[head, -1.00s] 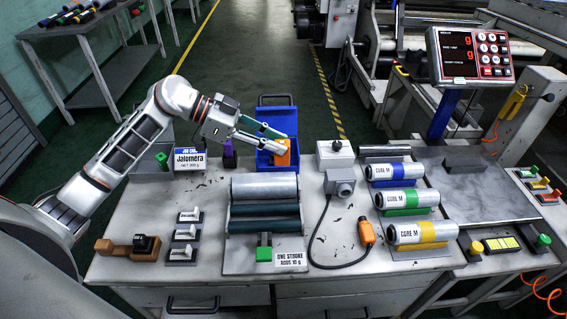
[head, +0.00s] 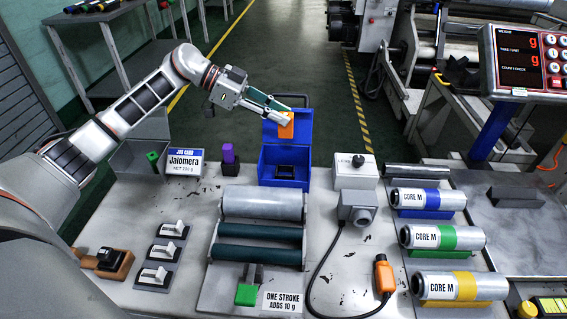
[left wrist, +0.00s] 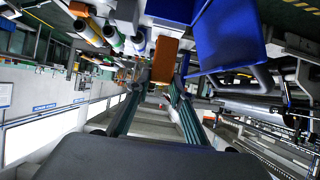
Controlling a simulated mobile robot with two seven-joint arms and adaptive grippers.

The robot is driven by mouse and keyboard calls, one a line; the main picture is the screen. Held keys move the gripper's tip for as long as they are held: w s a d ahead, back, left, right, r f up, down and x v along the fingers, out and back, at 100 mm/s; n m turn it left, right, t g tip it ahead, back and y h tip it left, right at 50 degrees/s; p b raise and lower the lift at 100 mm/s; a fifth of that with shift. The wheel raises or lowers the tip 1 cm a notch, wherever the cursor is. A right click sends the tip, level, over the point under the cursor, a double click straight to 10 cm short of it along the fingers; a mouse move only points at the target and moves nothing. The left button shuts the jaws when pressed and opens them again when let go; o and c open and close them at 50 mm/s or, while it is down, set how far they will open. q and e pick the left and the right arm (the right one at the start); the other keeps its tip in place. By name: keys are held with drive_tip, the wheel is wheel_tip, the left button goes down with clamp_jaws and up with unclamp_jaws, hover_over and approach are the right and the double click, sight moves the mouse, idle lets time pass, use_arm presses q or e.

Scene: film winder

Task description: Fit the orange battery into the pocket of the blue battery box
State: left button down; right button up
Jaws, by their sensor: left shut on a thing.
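The orange battery (head: 287,125) is in my left gripper (head: 284,112), which is shut on it. It also shows in the left wrist view (left wrist: 165,60), between the tips of the green fingers (left wrist: 160,88). The blue battery box (head: 267,178) stands open at the back of the bench, its lid (head: 301,120) raised. In the head view the battery appears above the box, in front of the lid, clear of the dark pocket (head: 286,170). The pocket looks empty. My right gripper is not in view.
The roller unit (head: 262,204) lies in front. A job card (head: 185,162) and several labelled cores (head: 428,198) stand farther out.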

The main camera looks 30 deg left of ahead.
use_arm(q)
wheel_tip(320, 180, down, 15)
drive_tip(key=b, duration=0.3)
drive_tip(key=shift+f+b, duration=0.15)
drive_tip(key=shift+b, duration=0.2)
drive_tip(key=shift+f, duration=0.2)
drive_tip(key=shift+r, duration=0.15)
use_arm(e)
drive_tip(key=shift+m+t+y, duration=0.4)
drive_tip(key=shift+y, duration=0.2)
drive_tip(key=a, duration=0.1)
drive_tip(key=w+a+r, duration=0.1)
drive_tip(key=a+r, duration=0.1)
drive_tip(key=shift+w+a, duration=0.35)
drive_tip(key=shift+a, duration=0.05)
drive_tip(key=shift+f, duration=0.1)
use_arm(q)
drive_tip(key=c, duration=2.2)
unclamp_jaws()
drive_tip(key=shift+f, duration=0.2)
drive_tip(key=shift+o, duration=0.8)
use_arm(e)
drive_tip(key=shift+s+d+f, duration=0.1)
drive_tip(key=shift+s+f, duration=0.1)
